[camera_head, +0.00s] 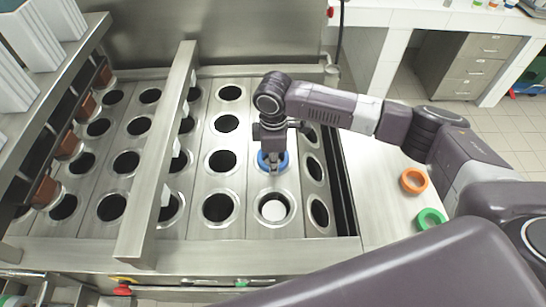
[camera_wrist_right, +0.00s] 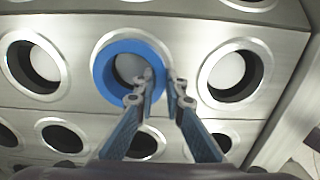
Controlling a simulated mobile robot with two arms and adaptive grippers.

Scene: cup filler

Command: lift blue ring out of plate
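The blue ring (camera_head: 284,161) sits around a round hole of the steel plate (camera_head: 248,187), in the second column from the plate's right. In the right wrist view the ring (camera_wrist_right: 103,64) surrounds a white round surface. My right gripper (camera_head: 271,162) points down at the ring. Its narrowed fingertips (camera_wrist_right: 163,86) straddle the ring's right wall, one inside the ring and one outside, and look closed on it. The fingers hide part of that wall. Whether the ring is clear of the plate cannot be told. My left gripper is not in view.
A raised metal bar (camera_head: 160,150) crosses the plate left of the ring. An orange ring (camera_head: 414,180) and a green ring (camera_head: 431,217) lie on the counter at right. A white disc (camera_head: 274,210) fills the hole in front.

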